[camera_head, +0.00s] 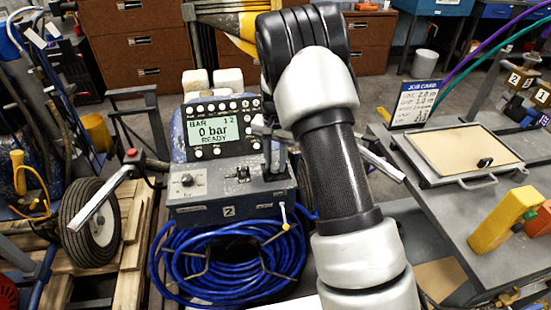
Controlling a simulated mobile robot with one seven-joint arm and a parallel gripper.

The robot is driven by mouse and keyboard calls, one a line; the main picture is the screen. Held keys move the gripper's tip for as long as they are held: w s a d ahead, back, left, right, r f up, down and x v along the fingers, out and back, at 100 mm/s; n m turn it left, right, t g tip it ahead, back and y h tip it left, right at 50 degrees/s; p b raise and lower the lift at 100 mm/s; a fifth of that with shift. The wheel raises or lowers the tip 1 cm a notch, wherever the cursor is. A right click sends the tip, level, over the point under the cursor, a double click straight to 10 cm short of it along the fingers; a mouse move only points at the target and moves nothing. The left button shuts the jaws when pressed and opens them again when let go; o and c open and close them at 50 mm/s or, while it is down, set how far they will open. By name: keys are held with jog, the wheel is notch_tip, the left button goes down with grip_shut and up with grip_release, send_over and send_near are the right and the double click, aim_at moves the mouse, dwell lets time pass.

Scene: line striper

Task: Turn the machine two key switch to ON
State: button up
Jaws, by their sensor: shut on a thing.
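Machine two (190,214), a grey control box marked 2, stands left of centre. Its display (212,132) is lit and reads 0 bar, READY. My arm comes in from the lower right, and my gripper (271,168) is at the right end of the box's top. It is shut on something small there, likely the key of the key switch. The fingers hide the key and switch, so the key's angle cannot be read. A small dark fitting (243,173) sits just left of the fingers. A round knob on a pale plate (187,181) is farther left.
A coiled blue hose (225,265) hangs below the box. A wheel (90,224) and a metal handle (100,200) are at left. At right, a grey surface (450,205) carries a framed panel (459,150), a job card (415,103) and a yellow block (505,220).

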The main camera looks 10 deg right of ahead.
aim_at(276, 165)
jog(key=shift+m, duration=0.5)
jog(key=o, duration=1.1)
jog(key=shift+c, duration=0.2)
notch_tip(276, 165, up, 18)
jog(key=p, duration=0.3)
jog(key=shift+f, duration=0.25)
